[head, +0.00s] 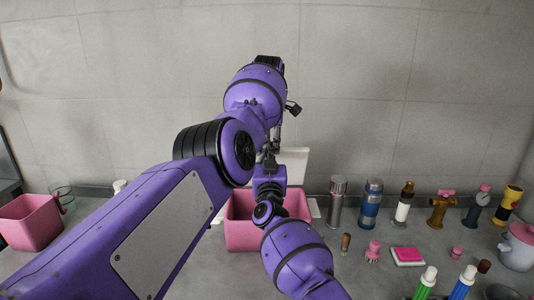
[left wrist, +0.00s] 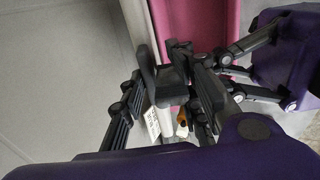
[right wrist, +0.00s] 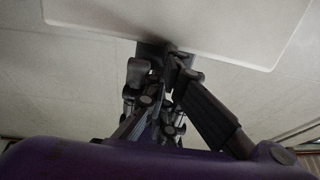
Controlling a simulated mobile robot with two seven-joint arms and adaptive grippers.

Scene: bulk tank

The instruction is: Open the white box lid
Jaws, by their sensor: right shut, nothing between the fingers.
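The box is a pink tub (head: 240,235) with a white rim at the back centre; its pink wall shows in the left wrist view (left wrist: 210,20). Its white lid (head: 296,165) stands raised behind it, partly hidden by my arms. In the right wrist view the lid (right wrist: 220,25) fills the top. My right gripper (head: 271,152) is shut and empty, its tips (right wrist: 165,58) at the lid's lower edge; contact is unclear. My left gripper (left wrist: 165,105) is open, with dark parts between its fingers that I cannot sort out. In the head view it is hidden.
A second pink bin (head: 30,222) and a glass jar (head: 62,192) stand at left. Right of the tub are a silver flask (head: 337,205), a blue flask (head: 371,203), a brass valve (head: 441,208) and small items. A grey wall is behind. Some counter at front right is clear.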

